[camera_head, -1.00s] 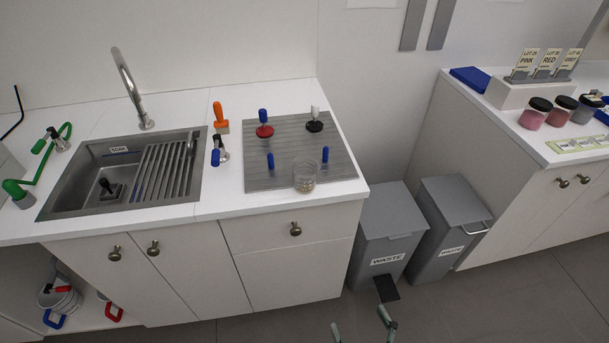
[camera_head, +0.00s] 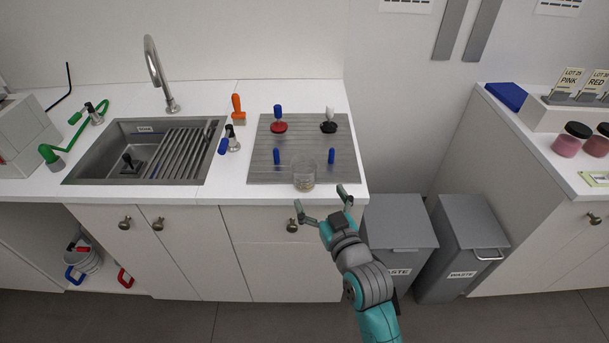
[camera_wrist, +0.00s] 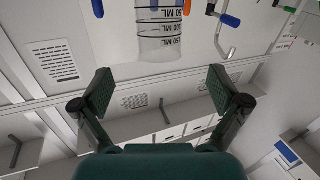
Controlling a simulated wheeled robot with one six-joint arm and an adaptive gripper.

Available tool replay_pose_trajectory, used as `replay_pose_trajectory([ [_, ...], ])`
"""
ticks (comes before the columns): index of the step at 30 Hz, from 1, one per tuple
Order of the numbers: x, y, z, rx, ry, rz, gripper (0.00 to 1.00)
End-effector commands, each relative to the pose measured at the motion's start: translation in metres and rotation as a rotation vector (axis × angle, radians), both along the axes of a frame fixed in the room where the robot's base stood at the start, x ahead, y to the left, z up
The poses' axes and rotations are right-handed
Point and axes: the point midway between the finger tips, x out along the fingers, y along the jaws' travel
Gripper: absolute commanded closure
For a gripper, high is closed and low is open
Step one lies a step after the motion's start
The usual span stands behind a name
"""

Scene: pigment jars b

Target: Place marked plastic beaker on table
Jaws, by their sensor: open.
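The marked plastic beaker (camera_head: 304,177) is clear and stands at the front edge of the grey ridged board (camera_head: 345,160) on the white counter. In the wrist view the beaker (camera_wrist: 160,35) shows at the top centre with black ML markings, partly cut off by the picture edge. My gripper (camera_head: 322,202) is open and empty, just in front of the counter edge and close to the beaker. In the wrist view my gripper's two fingers (camera_wrist: 161,92) are spread wide, with the beaker beyond them and apart from them. The beaker's contents are hard to make out.
Two short blue pegs (camera_head: 277,157) stand just behind the beaker. Red-based (camera_head: 279,126) and black-based (camera_head: 328,126) knobs stand farther back. The sink (camera_head: 145,150) lies left. Grey waste bins (camera_head: 400,225) stand below right. A side counter (camera_head: 535,145) holds pigment jars (camera_head: 566,147).

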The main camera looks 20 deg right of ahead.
Motion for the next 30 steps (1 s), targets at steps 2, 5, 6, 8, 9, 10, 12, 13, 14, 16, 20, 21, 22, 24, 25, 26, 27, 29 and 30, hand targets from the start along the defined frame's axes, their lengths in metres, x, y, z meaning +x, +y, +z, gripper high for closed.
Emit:
replay_pose_trajectory([
  [2, 0.010, 0.001, 0.001, 0.000, -0.001, 0.000, 0.02],
  [5, 0.025, 0.001, 0.001, 0.000, -0.002, 0.000, 0.02],
  [6, 0.030, 0.001, 0.001, 0.000, -0.002, 0.000, 0.02],
  [8, 0.038, 0.002, 0.000, 0.000, -0.001, 0.000, 0.02],
  [9, 0.042, 0.002, 0.000, 0.000, -0.001, 0.000, 0.02],
  [10, 0.045, 0.002, 0.000, 0.000, -0.001, 0.000, 0.02],
  [12, 0.049, 0.002, 0.000, 0.000, 0.000, 0.000, 0.02],
  [13, 0.050, 0.002, 0.000, 0.000, 0.000, 0.000, 0.02],
  [14, 0.051, 0.002, 0.000, 0.000, 0.000, 0.000, 0.02],
  [16, 0.055, 0.003, 0.000, 0.000, 0.000, 0.000, 0.02],
  [20, 0.072, 0.003, -0.001, 0.000, -0.001, 0.000, 0.02],
  [21, 0.078, 0.003, -0.001, 0.000, -0.001, 0.000, 0.02],
  [22, 0.082, 0.003, -0.001, 0.000, -0.001, 0.000, 0.02],
  [24, 0.091, 0.004, -0.001, 0.000, -0.002, 0.000, 0.02],
  [25, 0.094, 0.004, -0.002, 0.000, -0.001, 0.000, 0.02],
  [26, 0.097, 0.004, -0.002, 0.000, -0.001, 0.000, 0.02],
  [27, 0.100, 0.004, -0.002, 0.000, -0.001, 0.000, 0.02],
  [29, 0.102, 0.004, -0.002, 0.000, -0.001, 0.000, 0.02],
  [30, 0.103, 0.004, -0.002, 0.000, -0.001, 0.000, 0.02],
])
